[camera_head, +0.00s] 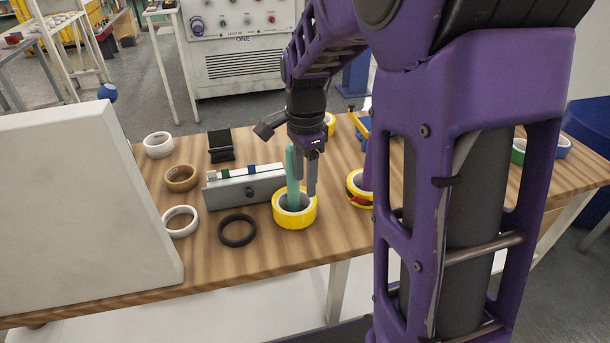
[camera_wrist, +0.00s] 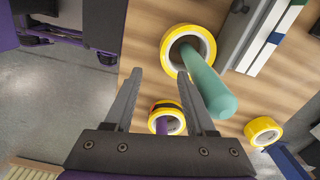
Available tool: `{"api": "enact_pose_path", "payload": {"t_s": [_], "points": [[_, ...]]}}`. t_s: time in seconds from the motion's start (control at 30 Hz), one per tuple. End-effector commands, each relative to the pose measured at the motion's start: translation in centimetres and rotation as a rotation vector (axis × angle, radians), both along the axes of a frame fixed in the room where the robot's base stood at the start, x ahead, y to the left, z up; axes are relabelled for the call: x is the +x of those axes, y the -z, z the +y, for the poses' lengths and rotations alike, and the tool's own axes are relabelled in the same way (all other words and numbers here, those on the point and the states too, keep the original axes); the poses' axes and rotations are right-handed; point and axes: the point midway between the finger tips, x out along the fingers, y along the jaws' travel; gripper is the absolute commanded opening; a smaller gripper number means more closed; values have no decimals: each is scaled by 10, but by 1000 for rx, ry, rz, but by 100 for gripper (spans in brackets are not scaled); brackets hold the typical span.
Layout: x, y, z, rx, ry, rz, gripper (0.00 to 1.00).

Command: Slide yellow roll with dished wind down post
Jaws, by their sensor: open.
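A yellow roll (camera_head: 279,216) sits low around an upright green post (camera_head: 291,170) on the wooden table; the post rises well above it. In the wrist view this yellow roll (camera_wrist: 207,35) circles the base of the green post (camera_wrist: 210,90). I cannot make out the dished wind. My gripper (camera_head: 308,182) is above the roll, close beside the post. Its fingers (camera_wrist: 160,73) are apart with nothing between them, and the post is outside them, to the right in the wrist view.
A yellow roll with dark and red marks (camera_head: 354,198) is by a purple post (camera_head: 368,168). Another yellow roll (camera_head: 330,122) lies behind. A grey block (camera_head: 228,195), a black ring (camera_head: 237,242) and white and brown rolls are left. A white panel (camera_head: 75,210) stands front left.

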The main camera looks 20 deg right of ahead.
Motion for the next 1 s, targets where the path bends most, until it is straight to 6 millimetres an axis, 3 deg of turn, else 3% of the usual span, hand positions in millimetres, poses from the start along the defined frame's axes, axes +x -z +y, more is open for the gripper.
{"api": "enact_pose_path", "payload": {"t_s": [0.13,0.27,0.7,1.0], "points": [[0,-2,0,0,0,1,56],[1,-17,0,1,0,-3,56],[1,-121,0,0,0,-5,56],[0,-167,0,-1,0,-2,56]]}}
